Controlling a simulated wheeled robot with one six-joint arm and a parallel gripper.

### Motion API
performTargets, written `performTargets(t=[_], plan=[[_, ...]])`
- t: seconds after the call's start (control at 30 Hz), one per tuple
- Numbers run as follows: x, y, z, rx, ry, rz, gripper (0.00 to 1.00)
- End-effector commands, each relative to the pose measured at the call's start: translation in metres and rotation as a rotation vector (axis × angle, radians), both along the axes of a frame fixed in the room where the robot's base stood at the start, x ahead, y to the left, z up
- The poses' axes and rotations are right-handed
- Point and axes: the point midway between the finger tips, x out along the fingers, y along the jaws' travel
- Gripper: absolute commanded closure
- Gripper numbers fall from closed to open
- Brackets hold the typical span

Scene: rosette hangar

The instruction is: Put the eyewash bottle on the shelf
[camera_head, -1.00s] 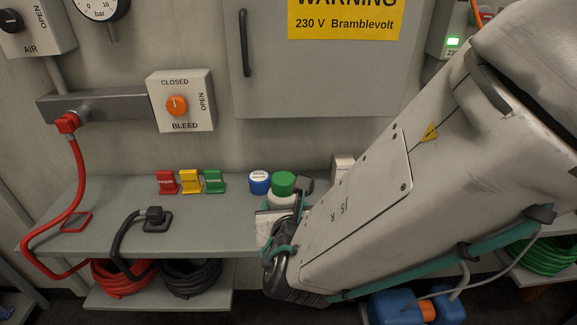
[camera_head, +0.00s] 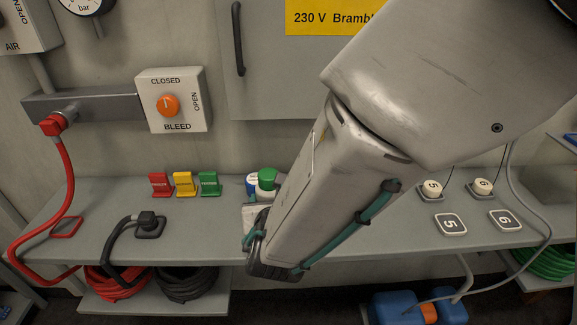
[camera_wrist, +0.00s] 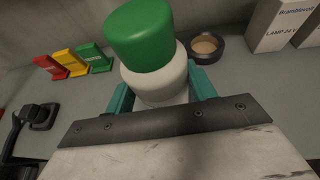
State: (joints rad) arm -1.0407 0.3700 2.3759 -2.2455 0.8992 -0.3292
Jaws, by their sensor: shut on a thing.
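The eyewash bottle (camera_wrist: 162,78), white with a green cap, stands between the two teal fingers of my gripper (camera_wrist: 161,92) in the wrist view. My gripper is shut on its white body. In the head view the bottle's green cap (camera_head: 267,178) shows just left of my arm; most of its body is hidden. The bottle is over the long grey shelf (camera_head: 215,228). I cannot tell whether its base touches the surface.
Red (camera_head: 159,184), yellow (camera_head: 182,184) and green (camera_head: 209,184) tags stand to the left. A black plug (camera_head: 148,223) lies front left.

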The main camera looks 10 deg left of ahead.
Motion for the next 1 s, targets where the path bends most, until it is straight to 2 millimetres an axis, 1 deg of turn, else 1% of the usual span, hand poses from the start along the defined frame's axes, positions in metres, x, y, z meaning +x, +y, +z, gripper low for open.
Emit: performTargets(t=[0.2, 0.23, 0.3, 0.57, 0.67, 0.77, 1.0], plan=[[-0.001, 0.001, -0.003, 0.0, 0.0, 0.002, 0.79], [-0.001, 0.002, -0.003, -0.001, 0.0, 0.004, 0.39], [-0.001, 0.002, -0.003, 0.0, 0.0, 0.003, 0.23], [-0.001, 0.002, -0.002, 0.0, 0.0, 0.003, 0.23], [-0.002, 0.001, 0.002, 0.002, 0.0, 0.004, 0.23], [-0.014, -0.002, 0.007, 0.003, -0.001, 0.006, 0.23], [-0.06, -0.017, 0.027, 0.003, -0.001, 0.006, 0.23]])
